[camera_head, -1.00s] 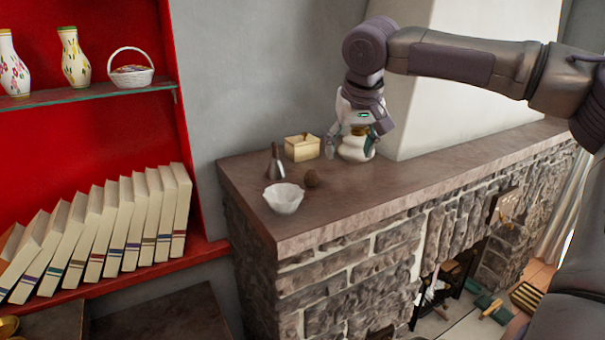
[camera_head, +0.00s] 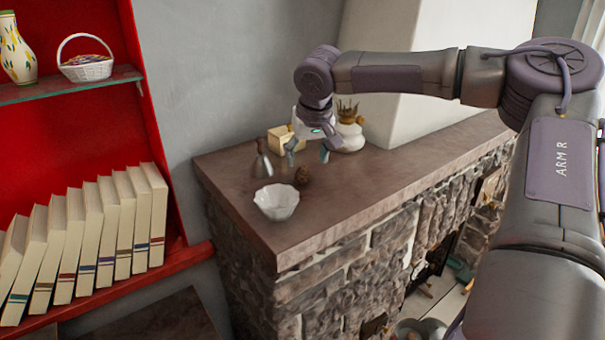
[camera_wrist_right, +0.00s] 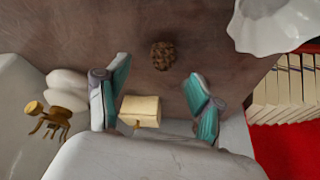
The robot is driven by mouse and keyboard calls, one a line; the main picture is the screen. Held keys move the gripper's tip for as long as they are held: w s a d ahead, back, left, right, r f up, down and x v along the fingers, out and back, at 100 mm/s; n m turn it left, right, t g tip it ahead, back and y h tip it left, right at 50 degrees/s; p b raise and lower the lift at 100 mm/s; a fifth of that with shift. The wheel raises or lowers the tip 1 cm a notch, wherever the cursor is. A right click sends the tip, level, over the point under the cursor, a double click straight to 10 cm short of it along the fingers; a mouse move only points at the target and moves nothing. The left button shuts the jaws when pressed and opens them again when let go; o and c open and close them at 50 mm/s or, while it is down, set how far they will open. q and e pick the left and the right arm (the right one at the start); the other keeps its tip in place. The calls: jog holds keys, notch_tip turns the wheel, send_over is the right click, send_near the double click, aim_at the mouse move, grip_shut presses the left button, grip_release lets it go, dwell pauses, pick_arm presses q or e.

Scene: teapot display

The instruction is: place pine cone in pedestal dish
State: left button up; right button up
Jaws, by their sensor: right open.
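The brown pine cone (camera_head: 303,176) lies on the stone mantel (camera_head: 345,195), just behind and right of the white fluted dish (camera_head: 276,202). In the right wrist view the pine cone (camera_wrist_right: 164,55) is beyond the fingertips, roughly centred between them, and the dish (camera_wrist_right: 268,22) is at the upper right. My right gripper (camera_head: 308,155) is open and empty above the mantel, behind the pine cone. Its teal fingers (camera_wrist_right: 158,98) are spread wide in the right wrist view. My left gripper is not in view.
A grey bell-shaped object (camera_head: 262,163) stands left of the pine cone. The mantel's right stretch is clear. Books (camera_head: 95,230) fill the red shelf.

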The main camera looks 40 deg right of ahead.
aim_at(303, 170)
jog(key=shift+w+f, duration=0.25)
jog(key=shift+f, duration=0.05)
jog(key=p+x, duration=0.2)
jog(key=shift+a+f, duration=0.1)
jog(key=shift+f, duration=0.25)
jog(key=shift+x, duration=1.1)
jog(key=shift+w+f, duration=0.1)
jog(key=shift+f, duration=0.05)
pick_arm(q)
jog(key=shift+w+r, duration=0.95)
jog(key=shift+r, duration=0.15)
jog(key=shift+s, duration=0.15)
pick_arm(e)
jog(key=c, duration=0.9)
